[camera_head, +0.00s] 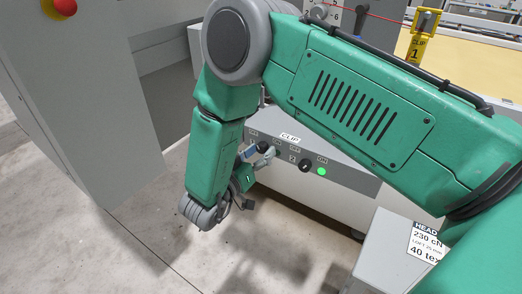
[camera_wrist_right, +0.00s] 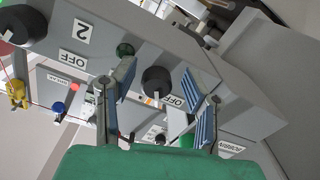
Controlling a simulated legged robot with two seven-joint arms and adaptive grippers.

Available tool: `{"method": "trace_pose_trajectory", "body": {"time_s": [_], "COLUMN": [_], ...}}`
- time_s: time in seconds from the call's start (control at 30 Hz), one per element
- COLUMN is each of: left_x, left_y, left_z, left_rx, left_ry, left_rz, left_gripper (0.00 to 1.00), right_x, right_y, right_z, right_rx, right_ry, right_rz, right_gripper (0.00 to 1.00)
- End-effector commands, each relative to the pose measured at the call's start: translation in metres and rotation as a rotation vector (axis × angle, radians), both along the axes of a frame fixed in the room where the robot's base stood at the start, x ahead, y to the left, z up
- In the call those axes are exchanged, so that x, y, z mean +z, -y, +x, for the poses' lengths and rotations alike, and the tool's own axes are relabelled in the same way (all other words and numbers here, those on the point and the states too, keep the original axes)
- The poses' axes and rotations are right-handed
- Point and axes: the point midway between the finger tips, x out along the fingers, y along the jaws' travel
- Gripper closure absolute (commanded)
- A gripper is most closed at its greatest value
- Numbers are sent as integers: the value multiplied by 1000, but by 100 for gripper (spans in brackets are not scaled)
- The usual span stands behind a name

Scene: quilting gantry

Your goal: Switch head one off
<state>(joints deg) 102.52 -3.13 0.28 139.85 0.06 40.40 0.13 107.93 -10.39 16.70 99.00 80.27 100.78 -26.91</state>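The switch panel (camera_head: 345,178) is on the grey gantry box. My right gripper (camera_head: 260,158) is at its left part, partly covering the switch there. In the right wrist view my right gripper (camera_wrist_right: 162,100) is open, with blue-padded fingers. A black knob (camera_wrist_right: 156,82) shows between and beyond the fingers; contact cannot be told. Near it are an OFF label (camera_wrist_right: 172,100) and a dark green lamp (camera_wrist_right: 125,50). No number beside this knob is readable. The switch marked 2 has a black knob (camera_head: 305,165) and a lit green lamp (camera_head: 321,171). My left gripper is not in view.
A grey cabinet with a red button (camera_head: 65,6) stands at the left. A yellow clip tag (camera_head: 415,46) is at the upper right. A grey box with a HEAD label (camera_head: 426,242) is at the lower right. Bare floor (camera_head: 130,255) lies below my gripper.

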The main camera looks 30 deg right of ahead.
Motion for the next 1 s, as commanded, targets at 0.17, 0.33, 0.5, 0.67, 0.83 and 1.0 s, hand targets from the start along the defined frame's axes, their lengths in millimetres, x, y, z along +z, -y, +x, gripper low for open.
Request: {"method": "trace_pose_trajectory", "body": {"time_s": [0.17,0.33,0.5,0.67,0.83,1.0], "left_x": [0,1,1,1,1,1], "left_y": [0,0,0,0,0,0], "left_z": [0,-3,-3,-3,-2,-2], "left_rx": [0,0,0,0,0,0], "left_ry": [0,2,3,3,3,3], "left_rz": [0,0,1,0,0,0], "left_gripper": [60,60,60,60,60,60], "right_x": [2,2,2,1,1,1], "right_y": [2,1,-17,-49,-82,-104], "right_z": [0,0,-7,-20,-33,-41], "right_rx": [-2,-2,-1,2,1,-1], "right_ry": [5,6,6,4,4,4], "right_rz": [-3,-4,-3,-5,-5,-4], "right_gripper": [54,54,54,54,54,54]}}
